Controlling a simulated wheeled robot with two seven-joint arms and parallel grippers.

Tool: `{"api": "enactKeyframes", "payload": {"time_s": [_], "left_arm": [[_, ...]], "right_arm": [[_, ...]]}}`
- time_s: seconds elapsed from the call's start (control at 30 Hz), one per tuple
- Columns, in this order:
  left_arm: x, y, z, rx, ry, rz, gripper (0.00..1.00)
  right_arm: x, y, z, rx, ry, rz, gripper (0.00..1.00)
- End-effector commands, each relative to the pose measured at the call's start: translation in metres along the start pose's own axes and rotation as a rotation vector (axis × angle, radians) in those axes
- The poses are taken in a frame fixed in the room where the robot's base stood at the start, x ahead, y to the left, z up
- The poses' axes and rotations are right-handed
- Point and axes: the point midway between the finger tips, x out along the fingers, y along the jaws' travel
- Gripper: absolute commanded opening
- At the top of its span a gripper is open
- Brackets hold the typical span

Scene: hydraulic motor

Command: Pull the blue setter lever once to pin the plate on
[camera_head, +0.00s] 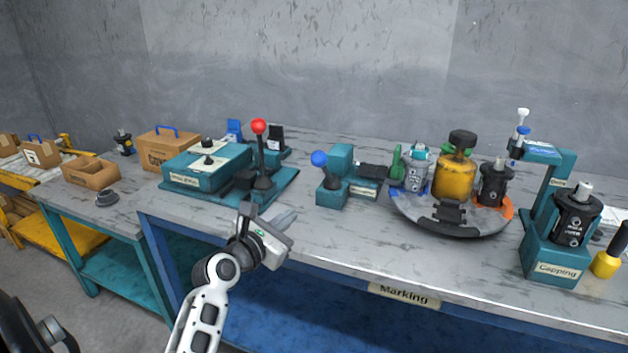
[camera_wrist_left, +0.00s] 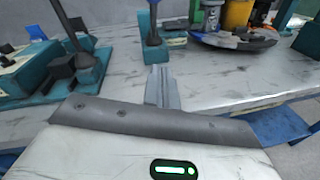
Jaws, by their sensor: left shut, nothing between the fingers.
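The blue setter lever (camera_head: 320,159) has a round blue knob and stands tilted on a small teal block device (camera_head: 341,158) near the middle of the bench. In the left wrist view the lever (camera_wrist_left: 145,24) stands just beyond my fingers, with its top cut off. My left gripper (camera_head: 286,219) is shut and empty over the front of the bench, left of and nearer than the lever, apart from it. Its closed fingers (camera_wrist_left: 161,76) point toward the device's base. I cannot make out the plate. My right gripper is not in view.
A teal press with a red-knobbed lever (camera_head: 260,127) stands left of the setter. A round turntable (camera_head: 455,226) with a yellow canister (camera_head: 454,178) and motors stands right. A capping stand (camera_head: 549,264) is farther right. Bare bench lies in front of the setter.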

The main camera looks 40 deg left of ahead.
Motion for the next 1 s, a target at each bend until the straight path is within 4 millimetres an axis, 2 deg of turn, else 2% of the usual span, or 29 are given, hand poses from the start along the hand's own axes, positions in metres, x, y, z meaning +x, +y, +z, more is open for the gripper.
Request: {"api": "enactKeyframes", "payload": {"time_s": [0.1, 0.27, 0.7, 0.8, 1.0], "left_arm": [[0.004, 0.013, 0.007, -0.141, -0.028, 0.020, 0.00], [0.019, 0.015, 0.009, -0.174, -0.034, 0.021, 0.00], [0.107, 0.018, 0.013, -0.165, -0.032, 0.022, 0.00], [0.117, 0.020, 0.028, -0.165, -0.033, 0.022, 0.00], [0.128, 0.021, 0.038, -0.165, -0.031, 0.021, 0.00]], "right_arm": [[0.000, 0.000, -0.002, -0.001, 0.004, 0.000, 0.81], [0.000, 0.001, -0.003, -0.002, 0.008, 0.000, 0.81], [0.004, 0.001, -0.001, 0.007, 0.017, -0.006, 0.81], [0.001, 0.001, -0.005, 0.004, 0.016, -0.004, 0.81], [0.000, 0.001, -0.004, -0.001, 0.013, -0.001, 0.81]]}}
